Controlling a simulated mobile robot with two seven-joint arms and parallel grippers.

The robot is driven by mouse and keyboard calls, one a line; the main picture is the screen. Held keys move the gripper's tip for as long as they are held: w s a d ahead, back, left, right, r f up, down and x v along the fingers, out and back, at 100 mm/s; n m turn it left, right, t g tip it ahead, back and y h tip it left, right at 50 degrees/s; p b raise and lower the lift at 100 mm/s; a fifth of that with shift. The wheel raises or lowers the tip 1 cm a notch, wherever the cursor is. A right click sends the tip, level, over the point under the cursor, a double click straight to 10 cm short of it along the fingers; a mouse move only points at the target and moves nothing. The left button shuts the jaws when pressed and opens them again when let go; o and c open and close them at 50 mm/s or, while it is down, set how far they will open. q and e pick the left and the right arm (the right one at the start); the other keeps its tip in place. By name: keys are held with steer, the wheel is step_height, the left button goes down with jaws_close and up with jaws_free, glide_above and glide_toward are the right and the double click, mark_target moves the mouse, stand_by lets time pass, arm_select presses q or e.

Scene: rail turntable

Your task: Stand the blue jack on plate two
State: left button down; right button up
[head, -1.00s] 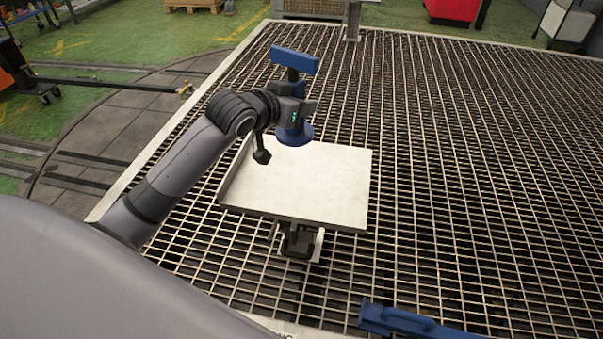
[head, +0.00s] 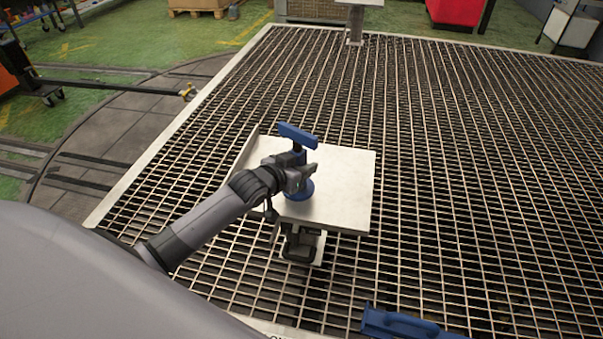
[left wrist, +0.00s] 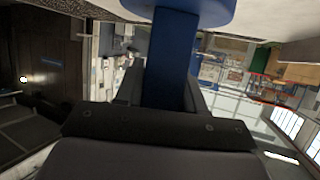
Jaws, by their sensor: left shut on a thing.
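The blue jack (head: 298,134) is upright, with a wide bar on top and a round foot (head: 300,190) below. My left gripper (head: 302,175) is shut on its middle. The foot is over the white square plate (head: 345,190), left of its middle; whether it touches the plate I cannot tell. In the left wrist view the blue jack's shaft (left wrist: 172,60) runs between the fingers, with the round foot at the top edge of the picture beside a pale surface. No number shows on the plate. My right gripper is not in view.
The plate stands on a short post above a wide metal grating (head: 460,180). Another blue object (head: 405,325) lies at the front edge. A second pale plate on a post (head: 355,25) stands far back. The grating to the right is clear.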

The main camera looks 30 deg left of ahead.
arm_select(q)
steer(key=shift+f, duration=1.05)
steer(key=c, duration=0.7)
jaws_free()
steer(key=shift+f, duration=0.25)
steer(key=shift+r, duration=0.15)
steer(key=p+v, duration=0.1)
steer(key=v, duration=1.1)
steer(key=s+d+f+g, duration=0.1)
steer(key=s+d+f, duration=0.2)
steer(key=s, duration=0.3)
steer(key=s+d+f+g, duration=0.1)
steer(key=s+d+f, duration=0.2)
steer(key=s+f, duration=0.2)
steer(key=s+d+f, duration=0.3)
steer(key=s+f, duration=0.2)
steer(key=s, duration=0.2)
steer(key=shift+s+f+m+g, duration=0.15)
steer(key=shift+s+m+g, duration=0.05)
steer(key=shift+m+g, duration=0.2)
